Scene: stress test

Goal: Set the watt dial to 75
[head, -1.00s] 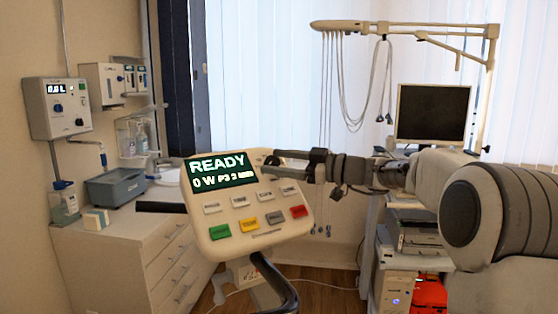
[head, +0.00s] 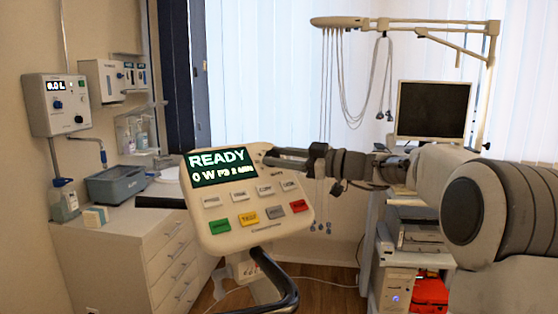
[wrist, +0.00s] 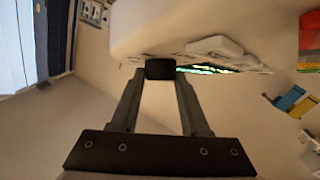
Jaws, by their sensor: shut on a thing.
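The console (head: 262,232) is a pale tilted panel on a post in the middle of the head view. Its screen (head: 218,166) reads READY, 0 W, P3 and 2 MIN. My gripper (head: 270,157) reaches in from the right to the panel's upper right edge. In the wrist view my gripper (wrist: 160,80) has its two fingers closed on a small black knob (wrist: 160,69), which appears to be the watt dial at the console's edge. The fingers and arm hide the dial in the head view, and I see no marking on it.
Coloured and grey buttons (head: 247,217) sit below the screen, close to my gripper. A dark curved handlebar (head: 285,300) is below. A white drawer cabinet (head: 160,265) stands left. A monitor (head: 433,112) and cart (head: 405,262) stand right, behind my arm.

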